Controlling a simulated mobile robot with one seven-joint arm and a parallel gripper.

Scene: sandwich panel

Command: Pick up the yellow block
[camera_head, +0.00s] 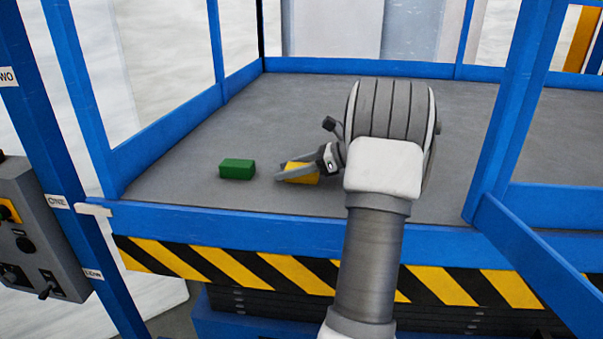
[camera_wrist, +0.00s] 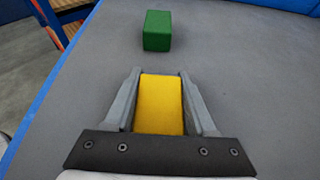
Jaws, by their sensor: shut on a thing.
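The yellow block (camera_wrist: 160,104) lies between the two fingers of my gripper (camera_wrist: 160,80) in the wrist view. The fingers are shut on its sides. In the head view the yellow block (camera_head: 302,173) shows partly behind a finger of my gripper (camera_head: 285,173), at or very near the grey platform floor. I cannot tell whether it touches the floor. My wrist and arm stand to the right of it.
A green block (camera_head: 237,169) lies on the platform floor (camera_head: 190,194), left of my gripper; it also shows ahead in the wrist view (camera_wrist: 157,31). Blue rails and posts (camera_head: 85,95) frame the platform. A grey control box (camera_head: 38,225) hangs at the left. The floor behind is clear.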

